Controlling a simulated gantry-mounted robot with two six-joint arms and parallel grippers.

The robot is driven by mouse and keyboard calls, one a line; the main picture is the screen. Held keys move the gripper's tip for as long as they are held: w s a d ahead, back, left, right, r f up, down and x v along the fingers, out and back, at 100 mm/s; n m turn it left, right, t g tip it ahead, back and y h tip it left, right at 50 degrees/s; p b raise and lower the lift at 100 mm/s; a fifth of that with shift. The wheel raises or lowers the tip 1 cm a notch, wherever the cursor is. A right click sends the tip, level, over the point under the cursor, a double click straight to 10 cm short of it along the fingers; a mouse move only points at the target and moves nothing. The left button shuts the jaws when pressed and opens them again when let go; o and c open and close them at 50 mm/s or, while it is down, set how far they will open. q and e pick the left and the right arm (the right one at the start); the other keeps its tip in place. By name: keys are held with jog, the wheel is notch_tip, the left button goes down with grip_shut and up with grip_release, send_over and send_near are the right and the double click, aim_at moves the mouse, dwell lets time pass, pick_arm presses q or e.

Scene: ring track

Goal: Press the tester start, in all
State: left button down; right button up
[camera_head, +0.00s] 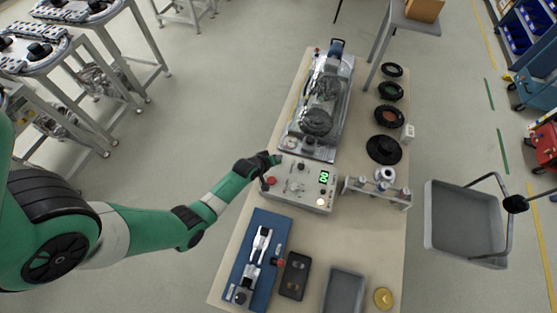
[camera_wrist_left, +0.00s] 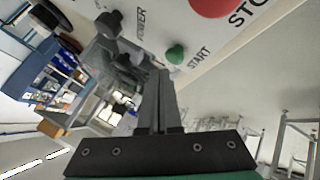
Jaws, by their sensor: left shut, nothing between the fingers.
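The tester (camera_head: 297,196) is a light grey box in the middle of the bench, with a green digital display (camera_head: 324,177) and a red STOP button (camera_head: 271,181). In the left wrist view its panel shows the green START button (camera_wrist_left: 176,54), part of the red STOP button (camera_wrist_left: 212,5) and a dark knob by the word POWER (camera_wrist_left: 109,24). My left gripper (camera_head: 277,159) is at the tester's far left corner, and its shut, empty fingers (camera_wrist_left: 158,74) appear just beside and below START in the wrist view. I cannot tell whether they touch it. START is not distinguishable in the head view.
A clear-covered tray machine (camera_head: 318,110) stands behind the tester. Dark round parts (camera_head: 384,149) line the bench's right side. A small fixture stand (camera_head: 378,190) is right of the tester. A blue fixture (camera_head: 240,262), a black box (camera_head: 294,276) and a grey bin (camera_head: 344,292) lie in front.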

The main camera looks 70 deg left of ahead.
pick_arm(q)
jog(key=shift+f, duration=0.1)
jog(key=shift+f+b, duration=0.35)
jog(key=shift+b, duration=0.05)
